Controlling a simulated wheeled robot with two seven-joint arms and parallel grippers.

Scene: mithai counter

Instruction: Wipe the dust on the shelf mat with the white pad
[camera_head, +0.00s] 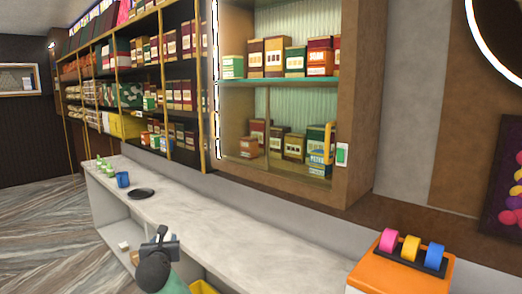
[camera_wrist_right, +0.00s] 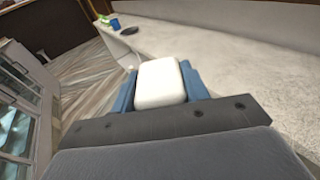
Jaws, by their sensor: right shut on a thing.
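The white pad (camera_wrist_right: 160,83) is a rounded white block. In the right wrist view it sits between the blue fingers of my right gripper (camera_wrist_right: 162,90), which is shut on it. In the head view my right gripper (camera_head: 160,243) is at the bottom left, in front of the long pale counter; the pad is hard to make out there. I cannot pick out the shelf mat or its dust in either view. My left gripper is not in view.
The counter (camera_head: 230,212) is mostly bare, with a blue cup (camera_head: 123,179), a dark plate (camera_head: 142,194) and several small green-topped items at its far end. Small pale blocks (camera_head: 124,246) lie below the counter top. An orange dispenser (camera_head: 400,273) stands at the right.

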